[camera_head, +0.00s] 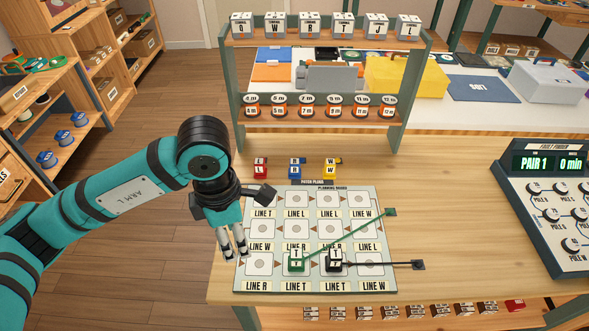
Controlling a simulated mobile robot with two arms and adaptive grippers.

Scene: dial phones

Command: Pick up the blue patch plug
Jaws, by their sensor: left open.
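The blue patch plug (295,168) stands on the wooden table behind the board, in a row between a red plug (261,168) and a yellow plug (329,168). The row sits by a dark "Patch plugs" label. My left gripper (235,253) is open and empty, pointing down over the left edge of the planning board (313,220). It is in front of and to the left of the blue plug, apart from it. My right gripper is not in view.
A green plug (296,261) and a black plug (334,261) sit on the board's front row, with cords running right. A shelf rack (236,110) stands behind. A fault finder panel (555,215) is at right. The table between board and panel is mostly clear.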

